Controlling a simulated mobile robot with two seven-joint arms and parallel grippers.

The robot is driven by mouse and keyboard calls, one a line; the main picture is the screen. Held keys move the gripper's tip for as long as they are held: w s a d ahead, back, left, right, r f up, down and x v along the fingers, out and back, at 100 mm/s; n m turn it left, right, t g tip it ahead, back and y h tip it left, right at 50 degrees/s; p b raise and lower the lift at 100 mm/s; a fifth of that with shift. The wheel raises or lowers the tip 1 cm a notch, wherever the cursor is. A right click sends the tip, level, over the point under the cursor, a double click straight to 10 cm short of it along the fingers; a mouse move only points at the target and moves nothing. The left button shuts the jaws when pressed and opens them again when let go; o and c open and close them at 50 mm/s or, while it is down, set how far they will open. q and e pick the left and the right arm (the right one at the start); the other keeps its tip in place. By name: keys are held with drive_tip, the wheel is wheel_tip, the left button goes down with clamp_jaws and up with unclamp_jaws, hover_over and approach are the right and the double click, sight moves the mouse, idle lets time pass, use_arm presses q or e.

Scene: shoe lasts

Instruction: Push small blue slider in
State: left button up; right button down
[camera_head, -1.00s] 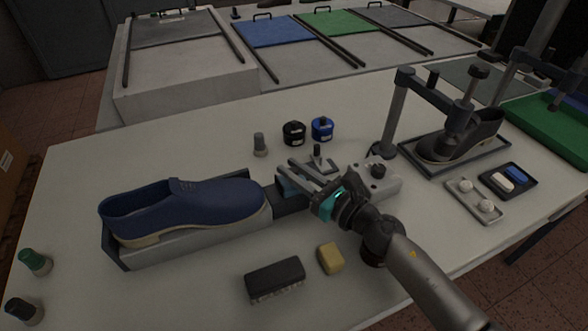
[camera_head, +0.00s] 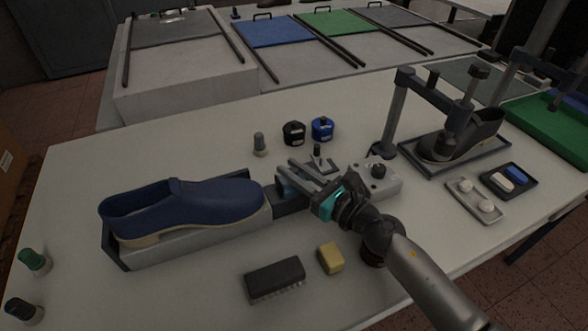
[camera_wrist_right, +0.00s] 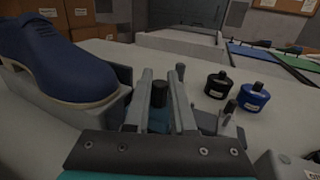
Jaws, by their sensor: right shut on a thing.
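The blue slider (camera_head: 287,186) is a small blue block between the dark rail beside the shoe fixture and the grey clamp block (camera_head: 383,186). In the right wrist view its blue top (camera_wrist_right: 160,120) shows low between the fingers, with a dark upright knob (camera_wrist_right: 160,94) above it. My right gripper (camera_head: 291,171) is over the slider and shut on it at the knob; the exact contact is partly hidden by the fingers. It also shows in the right wrist view (camera_wrist_right: 161,80). My left gripper is not in view.
A blue shoe (camera_head: 190,207) sits on the grey fixture left of the slider. A black jar (camera_head: 293,133), a blue jar (camera_head: 322,129) and a small grey-capped bottle (camera_head: 259,144) stand behind. A brush (camera_head: 275,279) and a yellow block (camera_head: 330,258) lie in front.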

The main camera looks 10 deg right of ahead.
sight(279, 181)
drive_tip(key=shift+a, duration=0.1)
drive_tip(key=a, duration=0.1)
drive_tip(key=a+p, duration=0.1)
drive_tip(key=a, duration=0.1)
drive_tip(key=shift+s, duration=0.3)
drive_tip(key=c, duration=0.8)
unclamp_jaws()
drive_tip(key=shift+o, duration=0.2)
